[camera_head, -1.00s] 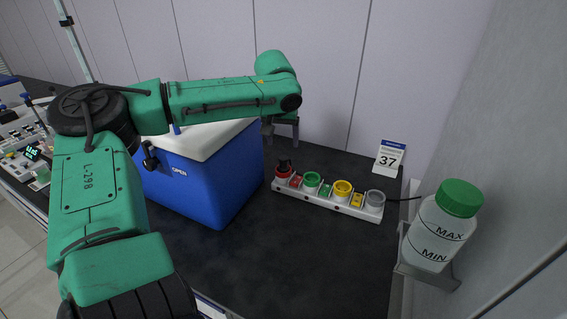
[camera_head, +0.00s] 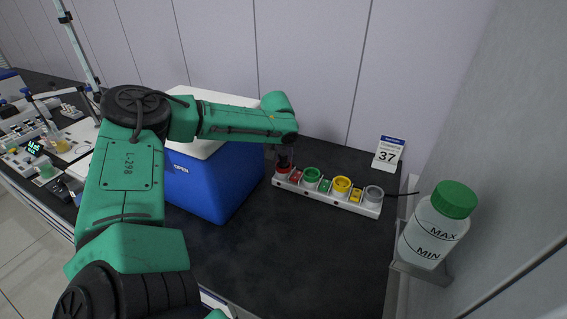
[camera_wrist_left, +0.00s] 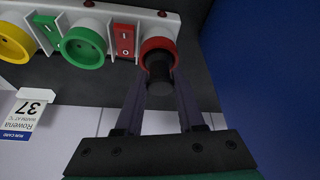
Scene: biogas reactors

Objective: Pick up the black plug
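The black plug (camera_wrist_left: 160,69) sits in the red socket (camera_wrist_left: 158,47) at one end of the white power strip, as the left wrist view shows. In the head view the red socket (camera_head: 282,170) is at the strip's left end, with the plug dark and partly hidden by my gripper. My left gripper (camera_head: 284,158) points down over it. In the wrist view the left gripper's fingers (camera_wrist_left: 162,80) stand apart, one on each side of the plug; whether they touch it I cannot tell. My right gripper is not in view.
The power strip (camera_head: 325,194) also has green, yellow and grey sockets. A blue cooler box (camera_head: 205,185) with a white lid stands close to the left. A card reading 37 (camera_head: 388,154) is behind, and a green-capped bottle (camera_head: 437,225) is at the right. The front counter is clear.

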